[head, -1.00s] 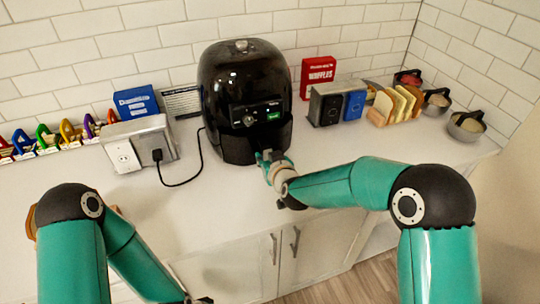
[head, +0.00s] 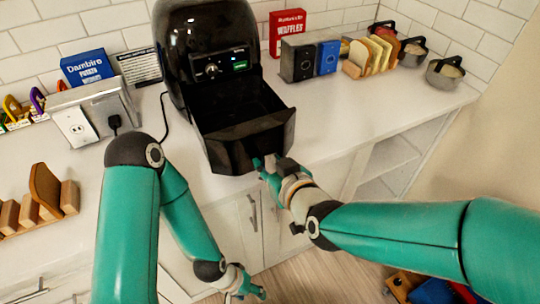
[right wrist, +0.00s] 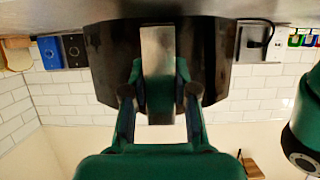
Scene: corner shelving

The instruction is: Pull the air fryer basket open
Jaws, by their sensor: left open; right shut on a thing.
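The black air fryer (head: 205,38) stands on the counter. Its basket (head: 232,163) is pulled well out toward me, and its dark interior shows open from above. In the right wrist view the basket's handle (right wrist: 158,75) is a pale upright bar between my fingers. My right gripper (head: 273,168) is shut on this handle at the basket's front; the fingers also show in the right wrist view (right wrist: 158,100). My left gripper (head: 245,288) is open and empty, low in front of the counter cabinets, apart from the fryer.
A power outlet box (head: 92,113) with a plugged-in cord stands left of the fryer. A grey-and-blue box (head: 302,60), a toast rack (head: 368,55) and metal pots (head: 443,73) stand right. A wooden rack (head: 42,200) is at left.

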